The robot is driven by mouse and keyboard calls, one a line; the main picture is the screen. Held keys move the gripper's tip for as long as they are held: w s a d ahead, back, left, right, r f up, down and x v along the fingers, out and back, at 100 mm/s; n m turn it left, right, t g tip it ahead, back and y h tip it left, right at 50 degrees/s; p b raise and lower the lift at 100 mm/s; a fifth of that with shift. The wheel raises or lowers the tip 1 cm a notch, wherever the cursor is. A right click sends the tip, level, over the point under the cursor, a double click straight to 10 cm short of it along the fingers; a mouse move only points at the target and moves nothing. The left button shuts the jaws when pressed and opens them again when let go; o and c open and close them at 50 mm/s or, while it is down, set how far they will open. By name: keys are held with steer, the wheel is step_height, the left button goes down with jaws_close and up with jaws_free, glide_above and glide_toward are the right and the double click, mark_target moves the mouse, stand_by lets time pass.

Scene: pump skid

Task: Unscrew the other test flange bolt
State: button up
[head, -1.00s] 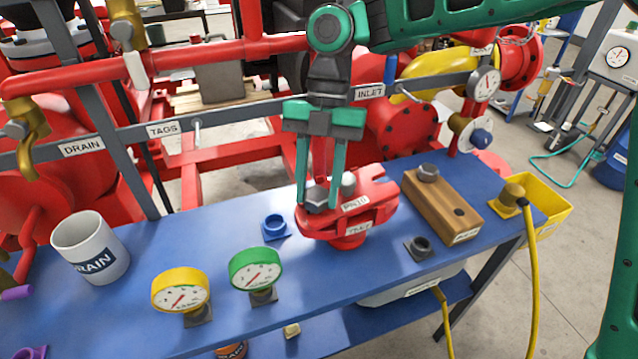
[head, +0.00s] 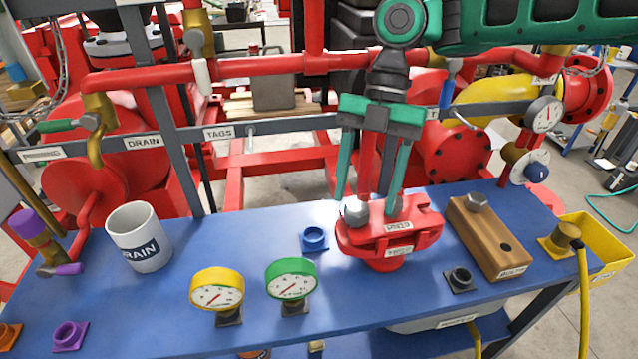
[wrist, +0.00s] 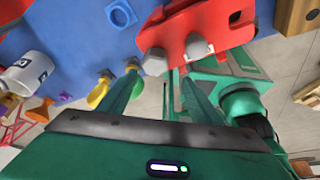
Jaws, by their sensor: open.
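The red test flange (head: 420,222) stands on the blue bench. Two silver hex bolt heads show on its top: a left bolt (head: 355,212) and a right bolt partly hidden by my finger; the wrist view shows the left bolt (wrist: 154,62) and the right bolt (wrist: 197,47) more clearly. My gripper (head: 368,205) points down at the flange, open. Its fingers stand on either side of the left bolt, with the right finger close to the right bolt. Touch cannot be told. Another bolt (head: 477,201) sits in the wooden block (head: 480,230), beside an empty hole.
Yellow (head: 216,290) and green (head: 291,279) gauges stand in front at left. A white mug (head: 138,237), a blue socket (head: 314,239) and a dark socket (head: 460,279) are on the bench. Red pipes and a grey rail run behind. A yellow bin (head: 605,245) hangs at right.

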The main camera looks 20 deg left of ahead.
steer(key=s+a+r, duration=0.5)
steer(key=s+r, duration=0.1)
steer(key=s, duration=0.4)
steer(key=shift+a+r, duration=0.25)
steer(key=shift+r, duration=0.1)
steer(key=shift+s, duration=0.1)
steer(key=w+d+f+m+t, duration=0.15)
steer(key=w+d+m, duration=0.25)
steer(key=d+m, duration=0.4)
steer(key=w+d+f+m, duration=0.35)
steer(key=d+m, duration=0.35)
steer(key=d, duration=0.3)
steer(key=w+d+f+m+t, duration=0.1)
steer(key=w+d+m, duration=0.3)
steer(key=d+m, duration=0.45)
steer(key=s+d+f+m+t, duration=0.25)
steer(key=d+m, duration=0.55)
steer(key=d, duration=0.9)
steer(key=s+d+f+m, duration=0.5)
steer(key=s+d+m, duration=0.5)
steer(key=s+d, duration=0.2)
steer(key=shift+s, duration=0.3)
steer(key=shift+f+m, duration=0.1)
steer(key=shift+m, duration=0.15)
